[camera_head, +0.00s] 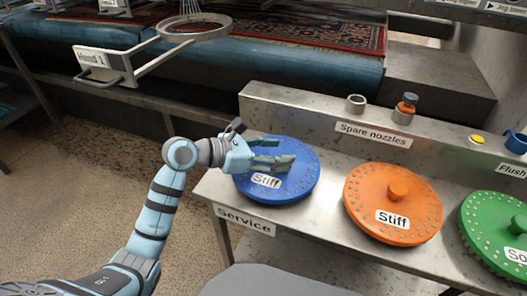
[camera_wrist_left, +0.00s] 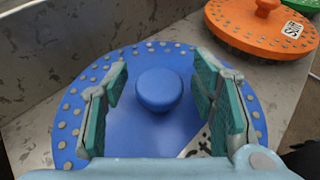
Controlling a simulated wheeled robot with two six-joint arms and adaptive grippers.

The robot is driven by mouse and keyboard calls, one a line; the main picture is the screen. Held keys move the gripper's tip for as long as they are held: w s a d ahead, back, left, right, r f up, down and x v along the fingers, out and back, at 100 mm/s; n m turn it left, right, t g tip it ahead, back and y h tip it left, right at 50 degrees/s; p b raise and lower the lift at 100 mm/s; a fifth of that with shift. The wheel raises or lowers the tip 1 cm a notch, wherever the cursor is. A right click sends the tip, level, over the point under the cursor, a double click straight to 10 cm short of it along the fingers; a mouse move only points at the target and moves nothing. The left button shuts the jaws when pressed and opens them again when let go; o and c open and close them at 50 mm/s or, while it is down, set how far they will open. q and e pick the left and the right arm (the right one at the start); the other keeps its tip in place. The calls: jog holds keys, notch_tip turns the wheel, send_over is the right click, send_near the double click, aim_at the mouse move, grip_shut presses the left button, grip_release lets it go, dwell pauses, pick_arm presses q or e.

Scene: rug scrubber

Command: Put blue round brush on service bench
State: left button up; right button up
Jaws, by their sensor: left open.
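The blue round brush (camera_head: 297,185), labelled "Stiff", lies flat at the left end of the metal service bench (camera_head: 335,218). My left gripper (camera_head: 283,162) is over the brush in the head view. In the left wrist view, the brush (camera_wrist_left: 150,65) has a round blue knob (camera_wrist_left: 160,90) at its middle. The open fingers of my left gripper (camera_wrist_left: 160,108) stand on either side of the knob, with visible gaps to it. In the head view the gripper hides the knob. My right gripper is not in view.
An orange brush (camera_head: 372,208) and a green brush (camera_head: 490,235) lie on the bench to the right. The raised back ledge carries a "Spare nozzles" label (camera_head: 372,134) and small nozzles (camera_head: 404,110). A handled ring frame (camera_head: 150,50) labelled "Head 1" is at upper left.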

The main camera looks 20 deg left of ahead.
pick_arm(q)
jog(key=p+v, duration=0.1)
jog(key=v, duration=1)
jog(key=shift+a+p, duration=0.1)
jog(key=shift+p, duration=0.25)
jog(key=shift+s+a+r, duration=0.2)
jog(key=shift+s+r, duration=0.05)
jog(key=shift+s, duration=0.05)
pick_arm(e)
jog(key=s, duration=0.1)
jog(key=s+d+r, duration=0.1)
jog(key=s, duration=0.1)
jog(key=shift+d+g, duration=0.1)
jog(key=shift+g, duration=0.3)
